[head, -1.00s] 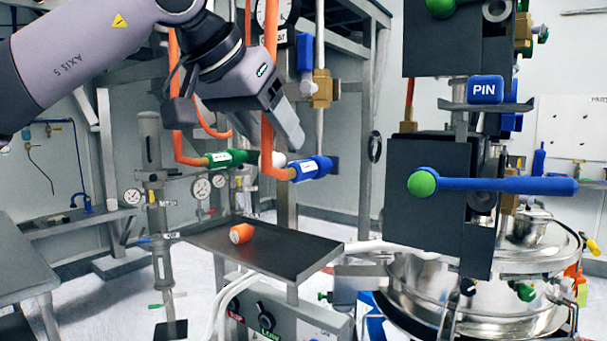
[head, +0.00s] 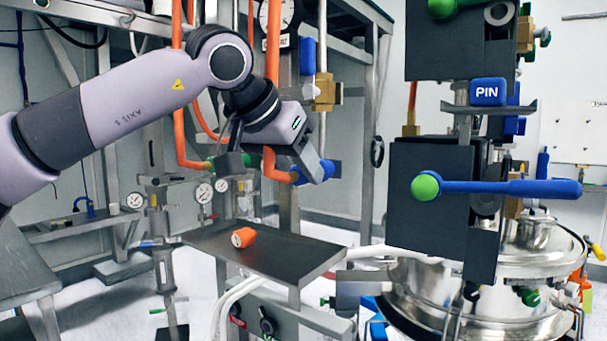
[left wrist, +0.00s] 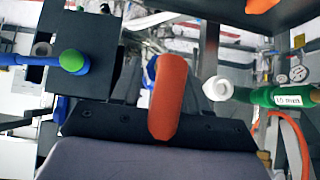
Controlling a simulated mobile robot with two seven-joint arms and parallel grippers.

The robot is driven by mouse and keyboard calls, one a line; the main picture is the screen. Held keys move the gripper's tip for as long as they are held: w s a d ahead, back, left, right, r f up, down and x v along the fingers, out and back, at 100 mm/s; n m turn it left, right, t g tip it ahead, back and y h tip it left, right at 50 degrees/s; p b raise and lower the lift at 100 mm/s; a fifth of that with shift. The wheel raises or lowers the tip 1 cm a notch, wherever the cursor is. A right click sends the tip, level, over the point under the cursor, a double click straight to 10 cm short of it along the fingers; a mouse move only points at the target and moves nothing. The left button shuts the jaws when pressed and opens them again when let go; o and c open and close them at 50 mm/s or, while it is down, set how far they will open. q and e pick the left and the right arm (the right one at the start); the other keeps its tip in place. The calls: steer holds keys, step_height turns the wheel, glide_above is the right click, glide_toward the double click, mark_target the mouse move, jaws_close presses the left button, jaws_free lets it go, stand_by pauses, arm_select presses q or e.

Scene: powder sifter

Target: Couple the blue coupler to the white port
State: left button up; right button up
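The blue coupler (head: 328,169) sits at the lower end of an orange hose, partly behind my left gripper (head: 315,168) in the head view. In the left wrist view, the orange hose end stands in front, and a bit of blue (left wrist: 151,68) shows behind it. My left gripper appears open, with dark fingers either side of the hose and coupler; contact cannot be told. A white port-like ring (left wrist: 217,88) shows right of the hose in the left wrist view, beside a green coupler (left wrist: 285,97). In the head view the white piece is hidden. My right gripper is not in view.
Black blocks with a blue-handled lever (head: 510,188) and a steel vessel (head: 470,300) stand to the right. Other orange hoses and steel posts crowd the gripper.

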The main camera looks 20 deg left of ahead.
mark_target(287, 181)
arm_select(q)
jaws_close()
steer(key=shift+s, duration=0.1)
steer(key=shift+s+a+b, duration=0.25)
steer(key=shift+s+b, duration=0.05)
steer(key=shift+s, duration=0.35)
steer(key=shift+s+a+b, duration=0.25)
steer(key=shift+s+b, duration=0.05)
steer(key=shift+s, duration=0.3)
steer(key=shift+s+a+b, duration=0.25)
steer(key=shift+s+b, duration=0.05)
steer(key=shift+s, duration=0.35)
steer(key=shift+d, duration=0.1)
